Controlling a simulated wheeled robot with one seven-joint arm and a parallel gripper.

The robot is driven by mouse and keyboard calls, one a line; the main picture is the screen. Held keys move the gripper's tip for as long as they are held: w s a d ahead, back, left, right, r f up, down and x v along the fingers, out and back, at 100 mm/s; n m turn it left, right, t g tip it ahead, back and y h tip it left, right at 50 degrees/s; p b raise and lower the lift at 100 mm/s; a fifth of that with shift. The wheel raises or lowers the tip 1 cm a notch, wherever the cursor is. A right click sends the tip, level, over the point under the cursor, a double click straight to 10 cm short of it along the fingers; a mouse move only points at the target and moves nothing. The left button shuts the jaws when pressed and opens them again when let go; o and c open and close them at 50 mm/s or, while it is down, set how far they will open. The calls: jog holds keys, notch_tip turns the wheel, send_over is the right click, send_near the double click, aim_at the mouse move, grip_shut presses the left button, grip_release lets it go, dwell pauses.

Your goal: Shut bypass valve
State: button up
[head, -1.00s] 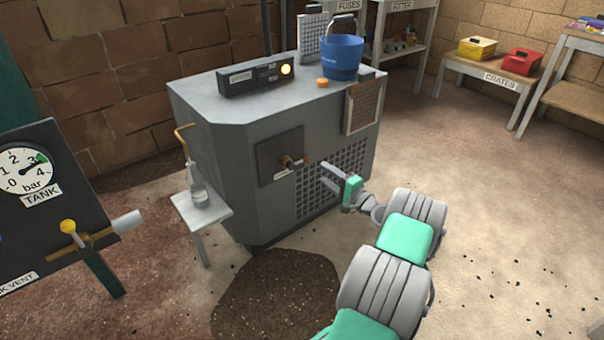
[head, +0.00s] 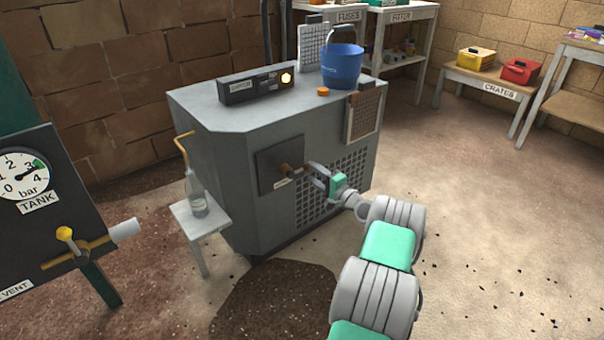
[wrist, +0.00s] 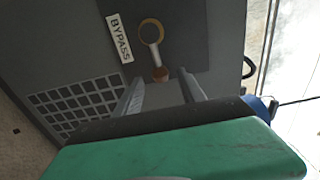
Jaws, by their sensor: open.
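The bypass valve (head: 285,169) is a brass fitting on a dark plate on the front of the grey cabinet. My gripper (head: 311,173) is open, just right of the valve in the head view. In the wrist view my fingers (wrist: 159,80) stand either side of the lever's end. I cannot tell whether they touch it.
The grey cabinet (head: 220,165) carries a blue bucket (head: 341,65), a black box (head: 255,85) and an orange cap (head: 323,91). A bottle (head: 196,195) stands on a small white stool (head: 190,222). A tank panel (head: 45,215) with its own valve is at left.

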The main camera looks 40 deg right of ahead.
aim_at(308, 170)
jog(key=shift+w+b, duration=0.65)
jog(key=shift+w, duration=0.85)
jog(key=shift+a, duration=0.1)
jog(key=c, duration=0.9)
